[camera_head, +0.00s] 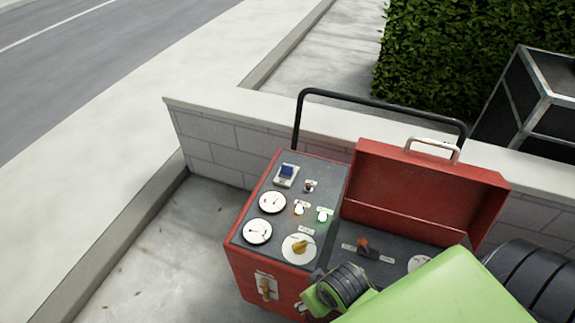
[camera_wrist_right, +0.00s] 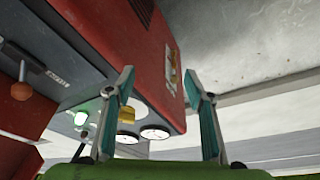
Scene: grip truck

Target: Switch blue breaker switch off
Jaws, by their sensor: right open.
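The blue breaker switch (camera_head: 287,171) sits in a pale housing at the far left corner of the dark control panel (camera_head: 326,178) on a red machine (camera_head: 262,281). I cannot tell its exact position. The switch does not show in the right wrist view. There my right gripper (camera_wrist_right: 159,75) has its two teal fingers spread wide with nothing between them, in front of the machine's red side and panel edge. My left gripper is not in view.
The panel also has two gauges (camera_head: 272,202), a yellow knob (camera_head: 299,247) and a lit green lamp (camera_head: 323,215). An open red lid (camera_head: 425,195) with a handle stands to the right. A black bar (camera_head: 380,101) and low wall (camera_head: 215,146) are behind. Ground at left is clear.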

